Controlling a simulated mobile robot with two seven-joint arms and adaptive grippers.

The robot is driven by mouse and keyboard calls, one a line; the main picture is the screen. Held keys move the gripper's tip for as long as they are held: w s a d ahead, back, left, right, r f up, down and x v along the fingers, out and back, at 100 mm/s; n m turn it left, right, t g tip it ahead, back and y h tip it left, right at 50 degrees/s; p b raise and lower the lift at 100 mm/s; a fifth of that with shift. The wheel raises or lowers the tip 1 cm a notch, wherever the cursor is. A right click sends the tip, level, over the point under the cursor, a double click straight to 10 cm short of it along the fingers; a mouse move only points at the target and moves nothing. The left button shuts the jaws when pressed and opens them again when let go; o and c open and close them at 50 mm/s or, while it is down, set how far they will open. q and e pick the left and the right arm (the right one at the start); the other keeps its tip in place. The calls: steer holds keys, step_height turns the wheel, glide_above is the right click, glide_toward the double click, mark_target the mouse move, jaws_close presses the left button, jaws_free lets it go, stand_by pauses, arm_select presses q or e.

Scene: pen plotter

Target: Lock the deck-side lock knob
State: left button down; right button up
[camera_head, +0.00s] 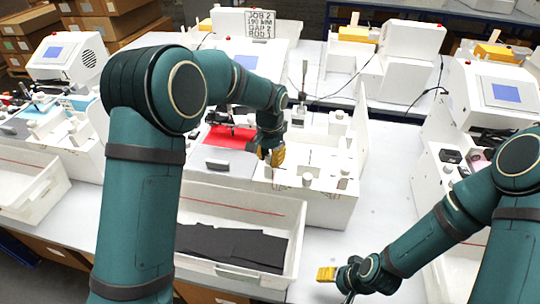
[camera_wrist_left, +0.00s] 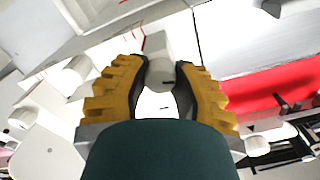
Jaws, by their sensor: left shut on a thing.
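My left gripper (camera_head: 272,157) is down beside the right edge of the red deck (camera_head: 230,137) of the middle plotter.
Several other white knobs and posts (camera_head: 307,180) stand on the white panel right of the deck. A white tray (camera_head: 293,240) with dark sheets is in front. More plotters stand left and right, with clear table (camera_head: 385,185) between.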

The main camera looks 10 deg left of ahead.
mark_target(270, 157)
arm_select(q)
steer(key=m, duration=0.3)
steer(key=shift+r+m+p, duration=0.1)
steer(key=shift+m+p, duration=0.3)
arm_select(e)
steer(key=shift+r, duration=0.55)
arm_select(q)
steer(key=m, duration=0.3)
steer(key=shift+m+p, duration=0.3)
steer(key=shift+p, duration=0.1)
arm_select(e)
steer(key=shift+r, duration=0.45)
arm_select(q)
steer(key=m+p, duration=0.1)
steer(key=m, duration=0.2)
steer(key=shift+m, duration=0.3)
steer(key=shift+m+p, duration=0.5)
steer(key=shift+m, duration=1.3)
arm_select(e)
steer(key=shift+s+d+r, duration=0.1)
steer(key=shift+r, duration=1.05)
arm_select(q)
steer(key=c, duration=0.7)
jaws_free()
step_height(270, 157, up, 12)
steer(key=shift+f, duration=0.1)
